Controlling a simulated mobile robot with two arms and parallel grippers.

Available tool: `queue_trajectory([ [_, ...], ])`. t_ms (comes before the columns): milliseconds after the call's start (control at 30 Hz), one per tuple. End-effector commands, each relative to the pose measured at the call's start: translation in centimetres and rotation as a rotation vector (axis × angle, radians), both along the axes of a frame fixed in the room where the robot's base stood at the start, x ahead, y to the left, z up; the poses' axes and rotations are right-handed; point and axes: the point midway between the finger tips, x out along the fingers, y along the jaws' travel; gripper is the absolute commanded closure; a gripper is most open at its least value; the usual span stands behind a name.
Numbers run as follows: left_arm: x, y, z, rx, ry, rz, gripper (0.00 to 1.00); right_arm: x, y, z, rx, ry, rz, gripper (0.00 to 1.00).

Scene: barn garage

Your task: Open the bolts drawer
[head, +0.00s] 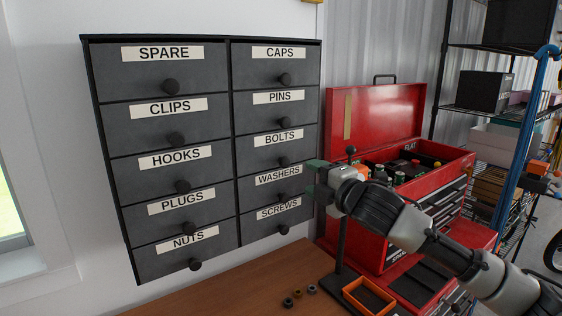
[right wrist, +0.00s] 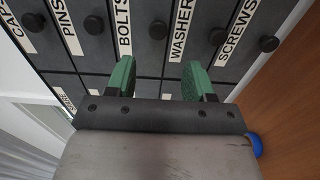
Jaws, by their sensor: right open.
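The bolts drawer (head: 257,153) is in the right column of a dark cabinet, third from the top, and looks shut. Its round black knob (head: 284,161) sits below the white BOLTS label (head: 280,138). My right gripper (head: 314,178) has green fingers and is open and empty, just right of the cabinet in the head view. In the right wrist view the bolts knob (right wrist: 158,29) shows ahead of the open gripper (right wrist: 159,72), roughly in line with the gap between its fingers. The fingers do not hold the knob. My left gripper is out of view.
The washers drawer (head: 257,188) and pins drawer (head: 257,112) lie directly below and above, with knobs close by. A red toolbox (head: 375,112) stands right of the cabinet, behind my right arm. A wooden bench (head: 235,285) with small nuts and an orange tray (head: 369,296) lies below.

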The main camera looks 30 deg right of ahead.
Motion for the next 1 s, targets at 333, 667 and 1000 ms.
queue_trajectory([
  [333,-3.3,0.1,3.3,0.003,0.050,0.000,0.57,6.1,1.0,0.5,0.005,0.002,0.001,0.47],
  [667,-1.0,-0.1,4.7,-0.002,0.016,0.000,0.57,9.8,1.5,0.1,0.002,0.001,0.002,0.47],
  [1000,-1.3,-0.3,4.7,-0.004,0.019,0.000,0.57,10.1,1.5,-0.1,0.000,0.002,0.002,0.49],
])
